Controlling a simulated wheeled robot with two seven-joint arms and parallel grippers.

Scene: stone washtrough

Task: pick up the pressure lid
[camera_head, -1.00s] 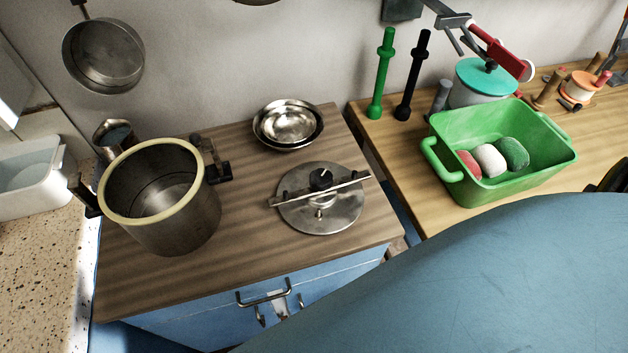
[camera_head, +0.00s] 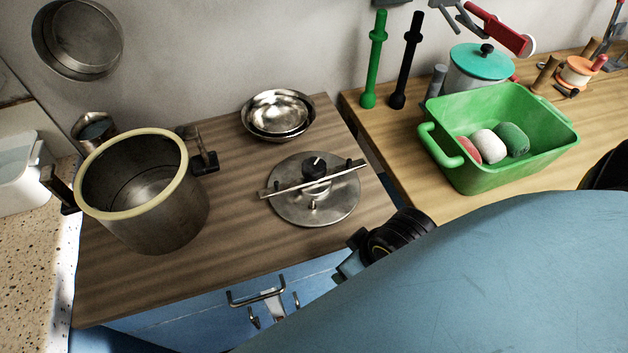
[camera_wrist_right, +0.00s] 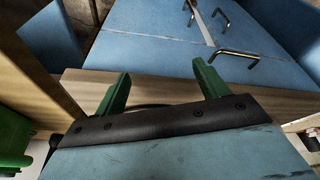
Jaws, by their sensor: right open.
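The pressure lid (camera_head: 315,205) is a round grey metal disc with a flat bar and a black knob on top. It lies flat on the dark wooden cabinet top (camera_head: 235,235), right of the open steel pot (camera_head: 165,225) with its pale rim. My right gripper (camera_wrist_right: 161,70) shows two green fingers spread apart with nothing between them in the right wrist view. In the head view, a black part of my arm shows at the cabinet's front right edge, near the lid but apart from it. My left gripper is not in view.
Metal bowls (camera_head: 277,113) stand behind the lid. On the right-hand counter are a green tub (camera_head: 465,180) with balls, a teal-lidded pot (camera_head: 480,68) and green and black upright rods. Blue cabinet fronts with handles (camera_wrist_right: 240,54) lie below. The wood between pot and lid is clear.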

